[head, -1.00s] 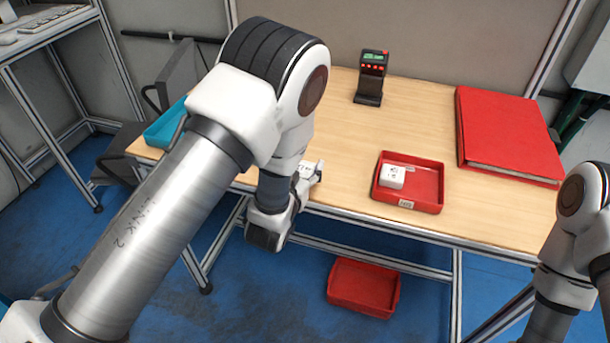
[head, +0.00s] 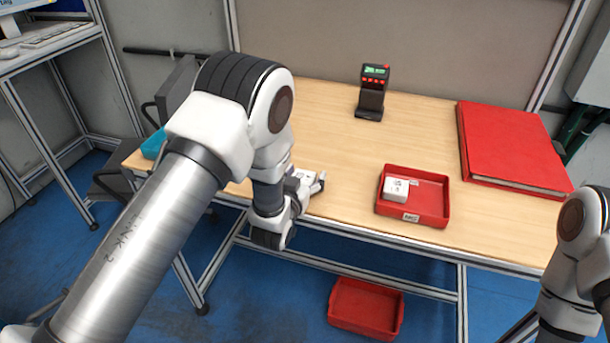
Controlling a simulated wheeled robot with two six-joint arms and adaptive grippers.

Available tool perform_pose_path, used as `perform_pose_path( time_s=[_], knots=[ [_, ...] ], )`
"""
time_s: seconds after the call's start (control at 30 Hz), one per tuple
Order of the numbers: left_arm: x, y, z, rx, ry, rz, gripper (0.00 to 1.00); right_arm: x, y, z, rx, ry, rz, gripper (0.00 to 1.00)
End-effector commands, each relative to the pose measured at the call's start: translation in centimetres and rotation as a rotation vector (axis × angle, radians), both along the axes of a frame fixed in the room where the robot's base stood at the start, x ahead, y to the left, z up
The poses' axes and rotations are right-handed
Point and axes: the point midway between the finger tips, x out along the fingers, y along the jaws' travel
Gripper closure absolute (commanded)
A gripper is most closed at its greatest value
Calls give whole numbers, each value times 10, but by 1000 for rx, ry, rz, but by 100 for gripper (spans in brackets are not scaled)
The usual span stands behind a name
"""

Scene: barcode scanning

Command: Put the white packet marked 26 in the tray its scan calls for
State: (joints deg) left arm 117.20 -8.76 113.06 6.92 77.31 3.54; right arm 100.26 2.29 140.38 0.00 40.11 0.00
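A white packet (head: 305,174) lies near the table's front edge, mostly hidden behind my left gripper; I cannot read its number. My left gripper (head: 319,183) is right at this packet, with a fingertip showing on its right side. The arm and wrist hide the rest, so I cannot tell whether it is open or shut. A red tray (head: 428,219) with a small label on its front stands to the right and holds a white box (head: 396,190). A teal tray (head: 153,144) shows partly at the table's left end. My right gripper is out of view.
A black scanner (head: 371,95) with a lit green display stands at the back of the table (head: 330,125). A large red binder (head: 510,145) lies at the right. A red bin (head: 366,309) is below the table. The table between scanner and red tray is clear.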

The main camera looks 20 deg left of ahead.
Motion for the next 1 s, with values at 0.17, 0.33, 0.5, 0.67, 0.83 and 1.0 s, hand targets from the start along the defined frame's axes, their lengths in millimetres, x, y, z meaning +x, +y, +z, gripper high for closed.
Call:
perform_pose_path(
  time_s=[0.17,0.33,0.5,0.67,0.83,1.0],
  knots=[
    [0,0,0,0,0,0,17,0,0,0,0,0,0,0],
    [0,0,6,0,-1,0,17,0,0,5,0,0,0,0],
    [-26,-1,5,2,2,-2,17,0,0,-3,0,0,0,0],
    [-68,0,10,3,3,-1,17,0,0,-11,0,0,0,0],
    [-105,0,16,2,2,-1,17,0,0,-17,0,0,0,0],
    [-119,1,21,1,-1,0,17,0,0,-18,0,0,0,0]
  ],
)
